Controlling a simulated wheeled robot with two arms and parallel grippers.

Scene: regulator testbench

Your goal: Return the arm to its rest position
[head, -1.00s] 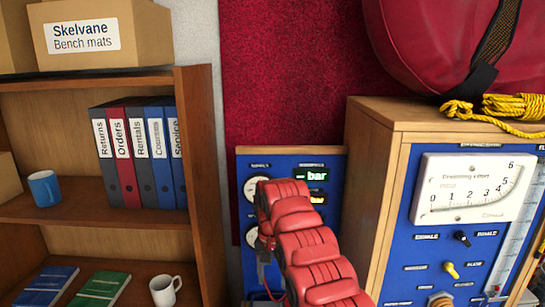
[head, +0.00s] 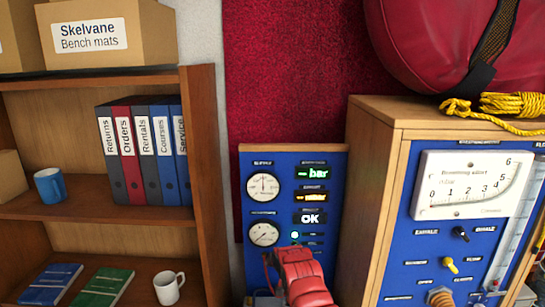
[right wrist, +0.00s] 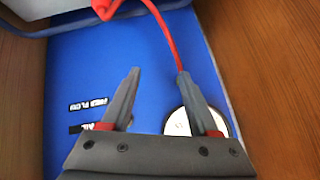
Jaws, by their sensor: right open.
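My red padded arm, apparently the right one (head: 302,278), comes up from the bottom edge in the head view, in front of the lower part of a blue gauge panel (head: 268,205). Its fingers do not show there. In the right wrist view my right gripper (right wrist: 158,74) is open, with nothing seen between its two grey fingers. The blue panel (right wrist: 80,70) lies beyond the fingers. A red hose (right wrist: 164,36) runs down to the right fingertip; whether they touch is unclear. A white gauge (right wrist: 178,122) is partly hidden by the right finger. My left gripper is not in view.
A wooden cabinet (head: 376,180) with a large dial (head: 470,186) stands right of the panel, with yellow rope (head: 515,104) on top. A wooden shelf (head: 212,190) with binders and mugs stands left. The red wall panel (head: 285,75) above is clear.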

